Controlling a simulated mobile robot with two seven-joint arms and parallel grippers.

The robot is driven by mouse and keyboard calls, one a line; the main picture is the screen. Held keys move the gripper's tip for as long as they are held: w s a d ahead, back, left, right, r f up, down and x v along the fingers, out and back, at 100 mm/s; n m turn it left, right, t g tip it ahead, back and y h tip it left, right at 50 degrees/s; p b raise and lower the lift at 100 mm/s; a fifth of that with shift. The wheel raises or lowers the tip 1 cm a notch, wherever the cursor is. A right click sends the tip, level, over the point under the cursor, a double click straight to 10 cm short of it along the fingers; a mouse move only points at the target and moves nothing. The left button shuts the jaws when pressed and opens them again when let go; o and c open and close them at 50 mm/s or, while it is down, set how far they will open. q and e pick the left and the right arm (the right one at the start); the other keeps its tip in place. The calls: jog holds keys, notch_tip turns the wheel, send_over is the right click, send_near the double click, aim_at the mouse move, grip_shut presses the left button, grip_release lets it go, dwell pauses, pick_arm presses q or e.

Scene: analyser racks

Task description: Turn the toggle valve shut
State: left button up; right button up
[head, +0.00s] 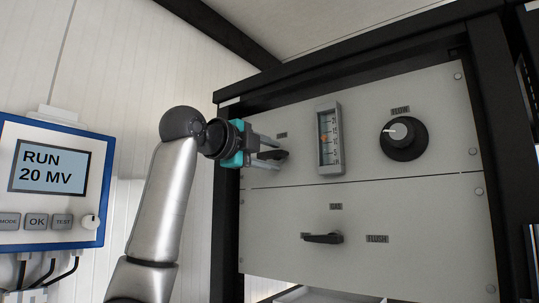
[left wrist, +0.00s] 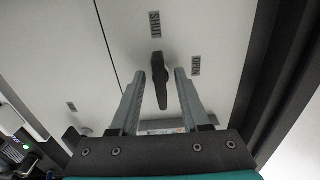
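The toggle valve's black lever (head: 272,155) is on the upper left of the grey panel. In the left wrist view the lever (left wrist: 160,82) stands below the SHUT label (left wrist: 154,25), with the OPEN label (left wrist: 196,66) to its right. In the head view the gripper partly covers the lever, and the SHUT label cannot be seen. My right gripper is not in view.
A gauge (head: 329,139) and a FLOW knob (head: 404,138) are right of the lever. A second lever (head: 323,238) with a FLUSH label is on the lower panel. A dark frame (head: 356,53) borders the panel. A display unit (head: 51,182) reading RUN 20 MV is at left.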

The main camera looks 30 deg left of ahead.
pick_arm(q)
jog(key=shift+s+a, duration=0.1)
jog(key=shift+s, duration=0.3)
jog(key=s+a+b, duration=0.1)
jog(key=s+b, duration=0.3)
jog(key=s, duration=1)
jog(key=shift+s, duration=0.2)
